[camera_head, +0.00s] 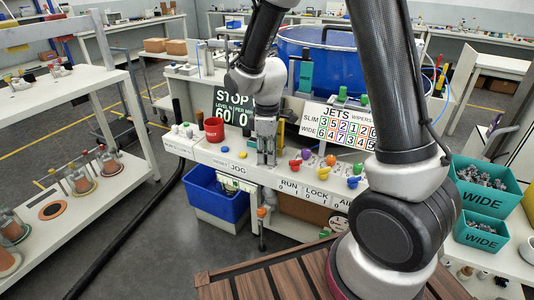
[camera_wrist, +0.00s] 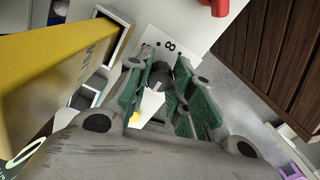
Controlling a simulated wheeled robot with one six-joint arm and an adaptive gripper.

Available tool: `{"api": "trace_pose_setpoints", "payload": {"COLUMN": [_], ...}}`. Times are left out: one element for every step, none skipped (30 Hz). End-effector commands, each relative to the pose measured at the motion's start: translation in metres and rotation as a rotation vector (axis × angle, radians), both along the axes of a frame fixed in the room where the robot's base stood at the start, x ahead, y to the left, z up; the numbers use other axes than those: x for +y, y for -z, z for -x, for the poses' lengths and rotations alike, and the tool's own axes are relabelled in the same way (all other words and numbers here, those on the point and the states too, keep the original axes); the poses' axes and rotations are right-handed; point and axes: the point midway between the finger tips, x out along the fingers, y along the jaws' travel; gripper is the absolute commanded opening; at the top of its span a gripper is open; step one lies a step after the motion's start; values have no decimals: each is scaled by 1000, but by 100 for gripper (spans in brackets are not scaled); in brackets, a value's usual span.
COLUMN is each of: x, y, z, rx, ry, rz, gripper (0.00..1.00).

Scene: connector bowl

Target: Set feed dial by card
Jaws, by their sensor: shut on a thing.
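My gripper (camera_head: 266,158) reaches down onto the white bench, left of the coloured knobs. In the wrist view my gripper (camera_wrist: 160,88) has its green-padded fingers shut on a dark round knob (camera_wrist: 160,73), which appears to be the feed dial. The JETS card (camera_head: 340,126) stands on the bench to the right, with SLIM and WIDE rows of coloured numbers. In the head view the dial is hidden by my gripper.
A dark STOP sign (camera_head: 233,108) reads "60" and "0" in part. A red cup (camera_head: 214,130) and several coloured knobs stand on the bench. A yellow block (camera_wrist: 50,75) is close left in the wrist view. Teal WIDE bins (camera_head: 482,233) stand right; a blue bin (camera_head: 215,197) is below.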

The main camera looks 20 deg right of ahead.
Motion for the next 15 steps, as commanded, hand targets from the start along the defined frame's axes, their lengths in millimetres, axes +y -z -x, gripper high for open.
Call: {"api": "trace_pose_setpoints", "payload": {"x": [-1,-1,-1,-1,-1,-1,-1,-1,-1,-1,-1,-1,-1,-1,-1], "y": [0,0,0,0,0,0,0,0,0,0,0,0,0,0,0], "z": [0,0,0,0,0,1,1,1,1,1,1,1,1,1,1], "rx": [0,0,0,0,0,1,1,1,1,1,1,1,1,1,2], "ry": [44,72,110,139,167,205,234,262,300,329,357,395,424,452,490], "rz": [1,1,1,1,1,2,2,2,2,2,2,2,2,2,1], "gripper": [0,0,0,0,0,0,0,0,0,0,0,0,0,0,0]}}
